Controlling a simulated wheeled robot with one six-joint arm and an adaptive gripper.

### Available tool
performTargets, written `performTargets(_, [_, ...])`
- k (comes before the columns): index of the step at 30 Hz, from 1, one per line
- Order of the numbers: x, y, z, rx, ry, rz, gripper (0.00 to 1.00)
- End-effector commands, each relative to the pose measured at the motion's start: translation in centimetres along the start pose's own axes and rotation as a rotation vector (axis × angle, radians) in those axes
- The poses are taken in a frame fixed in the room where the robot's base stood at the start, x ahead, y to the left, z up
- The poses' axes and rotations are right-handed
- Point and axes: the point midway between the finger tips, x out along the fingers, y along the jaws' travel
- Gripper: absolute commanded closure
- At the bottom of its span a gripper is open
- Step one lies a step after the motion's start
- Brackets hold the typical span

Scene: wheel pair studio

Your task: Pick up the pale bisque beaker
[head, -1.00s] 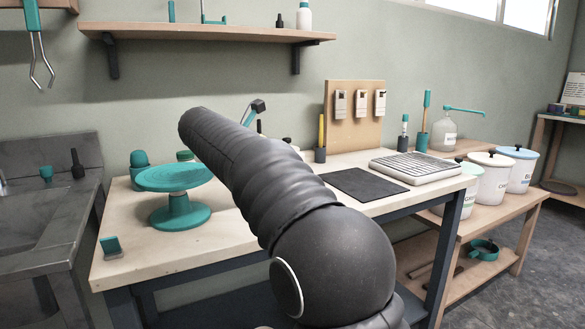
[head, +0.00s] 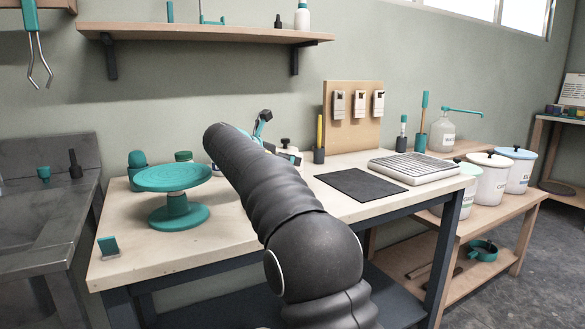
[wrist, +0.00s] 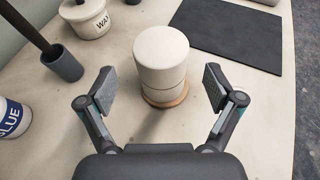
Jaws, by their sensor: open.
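The pale bisque beaker (wrist: 161,52) stands upright in the wrist view as a cream cylinder with a tan, wood-coloured round base under it. My gripper (wrist: 159,86) is open, with one finger to the left and one to the right of the beaker. The beaker is just ahead of and between the fingertips, with a gap on each side. In the head view my arm hides the beaker, and only bits of my gripper show past the arm's end.
A dark mat (wrist: 232,32) lies right of the beaker. A lidded white pot (wrist: 88,20), a grey cup (wrist: 63,64) with a dark handle and a jar labelled blue (wrist: 10,118) stand to the left. A teal turntable (head: 173,180) stands on the workbench (head: 240,228).

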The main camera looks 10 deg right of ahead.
Motion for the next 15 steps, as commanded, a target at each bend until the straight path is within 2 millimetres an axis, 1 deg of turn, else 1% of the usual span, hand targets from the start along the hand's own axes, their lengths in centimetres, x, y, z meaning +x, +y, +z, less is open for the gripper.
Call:
performTargets(9, [4.1,-0.2,-0.1,0.000,0.002,-0.003,0.09])
performTargets(12, [4.8,-0.2,-0.1,0.001,0.001,-0.002,0.09])
performTargets(15, [4.9,-0.2,0.0,0.001,0.001,0.000,0.09])
